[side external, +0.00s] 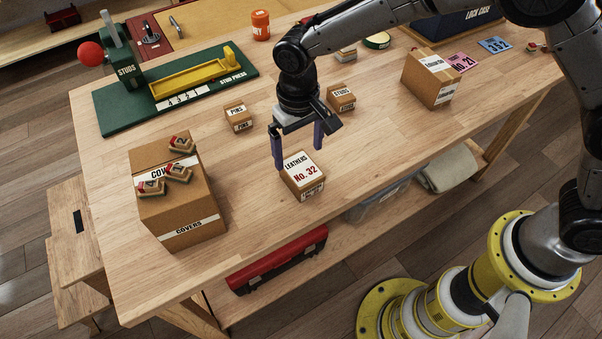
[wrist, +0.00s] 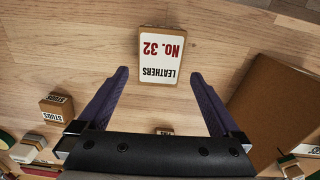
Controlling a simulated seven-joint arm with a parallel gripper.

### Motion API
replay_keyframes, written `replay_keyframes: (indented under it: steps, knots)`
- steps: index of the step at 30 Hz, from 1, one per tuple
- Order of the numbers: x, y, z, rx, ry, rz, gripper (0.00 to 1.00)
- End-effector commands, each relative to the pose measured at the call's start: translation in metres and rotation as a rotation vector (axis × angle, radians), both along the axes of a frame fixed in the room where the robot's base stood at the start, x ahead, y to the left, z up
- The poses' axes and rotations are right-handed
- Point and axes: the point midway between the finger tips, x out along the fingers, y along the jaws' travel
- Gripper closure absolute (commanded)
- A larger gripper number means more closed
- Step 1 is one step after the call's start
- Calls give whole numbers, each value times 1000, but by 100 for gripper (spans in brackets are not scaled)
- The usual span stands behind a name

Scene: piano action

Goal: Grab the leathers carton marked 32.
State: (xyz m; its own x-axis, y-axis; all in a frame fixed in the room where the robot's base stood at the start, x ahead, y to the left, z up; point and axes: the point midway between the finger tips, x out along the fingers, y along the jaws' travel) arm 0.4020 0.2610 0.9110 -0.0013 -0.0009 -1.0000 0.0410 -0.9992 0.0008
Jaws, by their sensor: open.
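The leathers carton (side external: 303,177) is a small brown box on the wooden table, with a white top label reading "LEATHERS No. 32" in black and red. In the wrist view the carton (wrist: 161,57) lies beyond my fingertips, roughly centred between them, with its label upside down. My gripper (side external: 299,158) is open and empty, its purple fingers pointing down just behind and above the carton in the side view. In the wrist view my gripper (wrist: 158,75) shows both fingers spread wider than the carton. I cannot tell the exact height of the fingertips over the table.
A large covers box (side external: 190,215) with several small red-and-wood pieces on top stands to the left. Small pins (side external: 239,117) and studs (side external: 341,97) boxes sit behind. Another carton (side external: 432,78) stands at the right, and a green stud press (side external: 175,88) at the back left. Table beside the carton is clear.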

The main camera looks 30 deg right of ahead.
Motion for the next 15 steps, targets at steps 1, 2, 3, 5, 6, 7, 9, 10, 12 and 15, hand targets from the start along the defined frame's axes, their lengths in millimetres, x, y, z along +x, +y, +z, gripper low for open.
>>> replay_keyframes:
  steps: [1, 2, 3, 5, 6, 7, 9, 10, 12, 15]
  knots:
    - [0, 0, -4, 0, 1, 0, 0]
    - [0, 0, -6, 0, 0, 0, 0]
    - [0, 0, -7, 0, -1, 0, 0]
    - [-1, 0, -11, 0, 0, 0, 0]
    - [-2, -1, -14, -1, 1, 0, 0]
    - [-3, -1, -17, -1, 1, 0, 0]
    - [-6, -1, -27, -2, 3, 0, 0]
    - [-7, -1, -32, -2, 3, 0, 0]
    - [-9, -1, -42, -1, 2, 0, 0]
    - [-8, -1, -54, 0, 1, -1, 0]
